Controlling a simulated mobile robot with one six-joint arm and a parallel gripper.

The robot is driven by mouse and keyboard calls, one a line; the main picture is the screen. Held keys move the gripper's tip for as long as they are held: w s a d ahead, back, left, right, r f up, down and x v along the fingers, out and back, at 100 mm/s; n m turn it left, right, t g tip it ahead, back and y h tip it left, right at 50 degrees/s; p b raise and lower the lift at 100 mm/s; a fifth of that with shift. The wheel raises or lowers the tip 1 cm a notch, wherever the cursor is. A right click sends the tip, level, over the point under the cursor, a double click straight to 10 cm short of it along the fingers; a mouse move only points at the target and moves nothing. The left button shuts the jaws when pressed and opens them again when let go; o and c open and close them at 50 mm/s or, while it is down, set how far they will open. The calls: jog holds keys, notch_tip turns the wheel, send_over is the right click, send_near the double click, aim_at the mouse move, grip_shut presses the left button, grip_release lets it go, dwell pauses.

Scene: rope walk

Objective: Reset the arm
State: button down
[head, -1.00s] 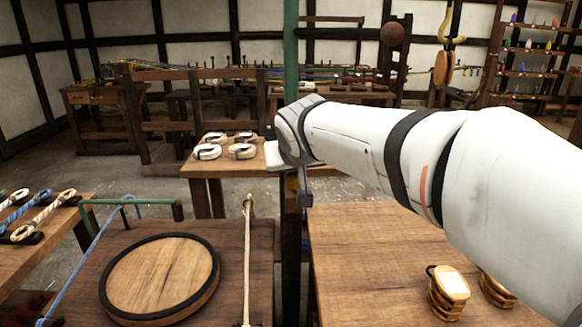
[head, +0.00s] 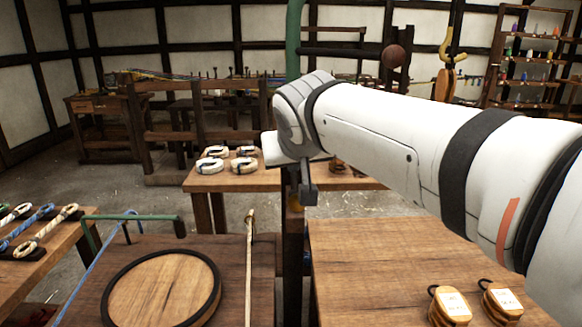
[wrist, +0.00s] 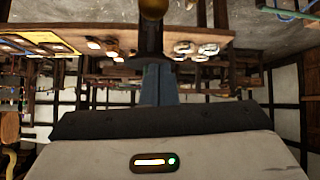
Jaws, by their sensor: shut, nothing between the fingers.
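My arm reaches in from the right in the head view and ends in my gripper (head: 308,192), which points down beside a dark upright post. The gripper is shut and empty. In the wrist view, which looks upside down, the closed grey-blue fingers (wrist: 158,82) stand in front of the dark post. The post's brass-coloured knob (wrist: 153,8) shows at the top edge there. I cannot tell whether the fingers touch the post.
Pale rope coils (head: 213,165) sit on a table behind. Two wooden blocks (head: 449,306) stand on the right bench (head: 370,265). A round board (head: 165,287) lies on the left bench near a green bar (head: 130,217). A green pole (head: 293,40) rises behind my wrist.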

jog(key=shift+s+r, duration=0.45)
jog(key=shift+s, duration=0.15)
jog(key=s+d+f+m+g+p, duration=0.1)
jog(key=s+d+f+g+p, duration=0.2)
jog(key=s, duration=0.6)
jog(key=s+d+f+m+g+p, duration=0.1)
jog(key=s+d+f+g+p, duration=0.3)
jog(key=s+d+f+p, duration=0.3)
jog(key=s+d+p, duration=0.2)
jog(key=d+p, duration=0.1)
jog(key=p, duration=0.1)
jog(key=shift+h+p, duration=0.3)
jog(key=shift+h, duration=0.1)
jog(key=shift+d, duration=0.1)
